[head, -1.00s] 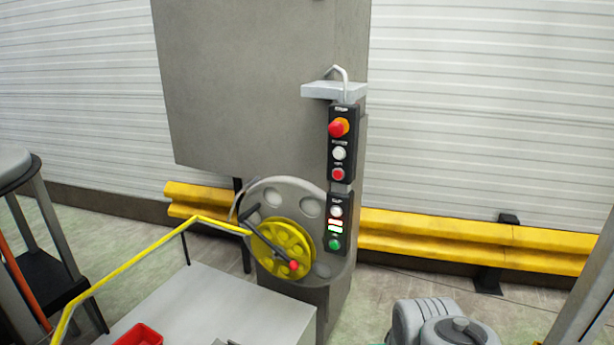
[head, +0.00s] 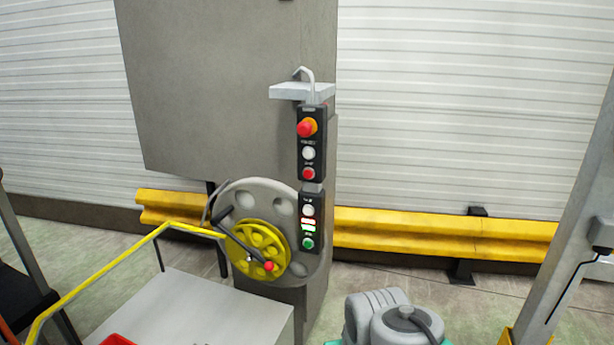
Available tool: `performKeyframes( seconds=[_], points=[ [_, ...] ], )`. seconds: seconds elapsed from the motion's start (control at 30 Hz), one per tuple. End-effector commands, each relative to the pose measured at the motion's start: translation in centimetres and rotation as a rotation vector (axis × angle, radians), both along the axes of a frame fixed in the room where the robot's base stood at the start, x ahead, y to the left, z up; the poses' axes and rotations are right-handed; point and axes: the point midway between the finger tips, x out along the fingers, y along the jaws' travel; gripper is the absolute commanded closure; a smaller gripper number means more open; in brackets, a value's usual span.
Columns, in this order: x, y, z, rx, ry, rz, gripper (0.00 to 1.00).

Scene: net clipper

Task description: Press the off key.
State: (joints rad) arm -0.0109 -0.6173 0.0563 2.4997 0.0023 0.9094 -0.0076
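The control column stands at the middle of the head view and carries two black key boxes, one above the other. The upper box (head: 312,138) has a large red knob on a yellow-orange ring (head: 307,127), a white key (head: 308,153) and a small red key (head: 308,174). The lower box (head: 318,235) has a white key (head: 308,210), small red and pale lit strips (head: 308,226) and a green key (head: 308,244). The labels are too small to read, so I cannot tell which is the off key. My gripper is not in view.
A yellow wheel (head: 245,238) with a red-knobbed crank sits left of the lower box. A grey platform (head: 195,305) with a yellow rail (head: 110,270) juts out in front. A yellow barrier (head: 440,232) runs behind.

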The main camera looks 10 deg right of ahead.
Motion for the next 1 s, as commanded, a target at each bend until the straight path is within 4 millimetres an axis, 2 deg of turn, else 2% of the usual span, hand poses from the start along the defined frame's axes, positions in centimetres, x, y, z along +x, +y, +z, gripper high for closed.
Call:
performKeyframes(
  seconds=[0.03,0.4,1.0],
  points=[
    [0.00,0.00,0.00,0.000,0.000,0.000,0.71],
    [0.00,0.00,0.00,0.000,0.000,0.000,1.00],
    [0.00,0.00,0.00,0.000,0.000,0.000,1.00]
  ],
)
